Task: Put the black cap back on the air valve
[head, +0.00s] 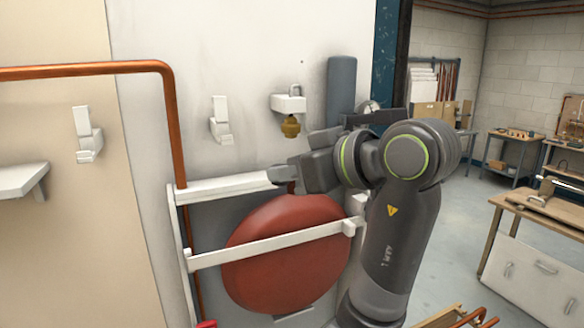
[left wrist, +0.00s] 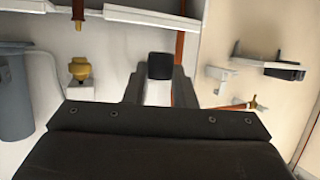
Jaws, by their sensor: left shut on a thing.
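My left gripper (head: 280,174) is just above the top rail of the white frame around the red tank (head: 285,250). In the left wrist view my left gripper (left wrist: 160,80) is shut on a small dark block-like thing, which looks like the black cap (left wrist: 160,65). The cap cannot be made out in the head view. A short dark red stub (head: 291,187) shows just under the fingers, above the tank; I cannot tell whether it is the air valve. My right gripper is in neither view.
A white bracket with a brass fitting (head: 290,126) is on the wall behind, beside a grey cylinder (head: 340,90). A copper pipe (head: 172,130) runs down left of the tank. White hooks (head: 220,122) and a small shelf (head: 20,178) are farther left. Workbenches stand at right.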

